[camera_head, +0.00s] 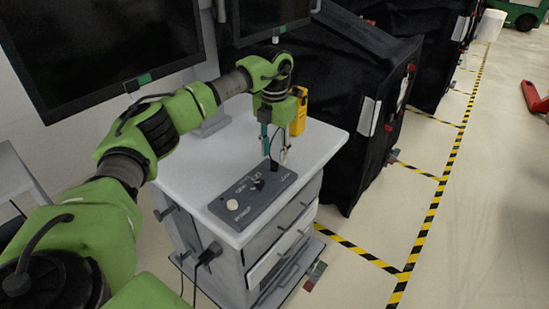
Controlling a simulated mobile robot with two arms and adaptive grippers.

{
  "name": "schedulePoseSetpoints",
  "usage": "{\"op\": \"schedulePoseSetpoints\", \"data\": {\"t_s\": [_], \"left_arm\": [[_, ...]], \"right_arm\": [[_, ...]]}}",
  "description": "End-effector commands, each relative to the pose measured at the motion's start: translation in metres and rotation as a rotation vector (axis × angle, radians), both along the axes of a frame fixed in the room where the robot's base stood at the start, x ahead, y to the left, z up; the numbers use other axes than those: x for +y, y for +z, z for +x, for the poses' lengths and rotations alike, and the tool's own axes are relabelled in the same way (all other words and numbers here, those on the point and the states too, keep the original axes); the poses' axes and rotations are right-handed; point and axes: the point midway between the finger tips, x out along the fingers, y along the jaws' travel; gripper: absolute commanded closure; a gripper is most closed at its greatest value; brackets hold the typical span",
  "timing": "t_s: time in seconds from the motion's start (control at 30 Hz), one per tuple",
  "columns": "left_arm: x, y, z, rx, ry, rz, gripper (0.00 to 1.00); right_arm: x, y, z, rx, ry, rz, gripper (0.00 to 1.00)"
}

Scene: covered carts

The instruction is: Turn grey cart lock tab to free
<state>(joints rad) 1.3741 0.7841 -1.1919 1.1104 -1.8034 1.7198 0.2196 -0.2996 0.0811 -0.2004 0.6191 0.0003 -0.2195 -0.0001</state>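A dark grey panel (218,208) lies on top of the white cabinet (184,177). It carries a pale round knob (232,204), a small dark knob or tab (259,184) and markings too small to read. I cannot tell which part is the lock tab or how it is turned. My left gripper (278,160) points down over the panel's far right end, beyond the dark knob. Its fingers look apart with nothing clear between them. Whether it touches the panel is unclear. My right gripper is not in view.
A yellow device (299,108) stands behind the gripper on the cabinet. Black covered carts (345,130) stand behind and to the right. Two dark monitors (100,45) hang at the upper left. Yellow-black tape (437,200) marks the floor; the right floor is mostly clear.

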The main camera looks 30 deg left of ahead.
Motion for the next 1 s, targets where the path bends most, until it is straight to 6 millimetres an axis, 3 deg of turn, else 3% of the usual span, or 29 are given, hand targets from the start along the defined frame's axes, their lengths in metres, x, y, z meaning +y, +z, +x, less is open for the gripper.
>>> {"op": "schedulePoseSetpoints", "data": {"t_s": [0.2, 0.4, 0.6, 1.0], "left_arm": [[0.0, 0.05, 0.001, -0.005, 0.0, 0.001, 0.64], [0.0, 0.08, 0.001, -0.004, 0.001, 0.0, 0.64], [0.0, 0.09, 0.0, -0.002, 0.001, 0.0, 0.64], [0.0, 0.09, 0.0, -0.002, 0.001, 0.0, 0.64]], "right_arm": [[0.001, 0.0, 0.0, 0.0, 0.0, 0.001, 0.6], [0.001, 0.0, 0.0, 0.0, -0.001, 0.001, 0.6], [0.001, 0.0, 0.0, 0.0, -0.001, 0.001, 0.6], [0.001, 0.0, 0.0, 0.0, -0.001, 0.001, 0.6]]}}
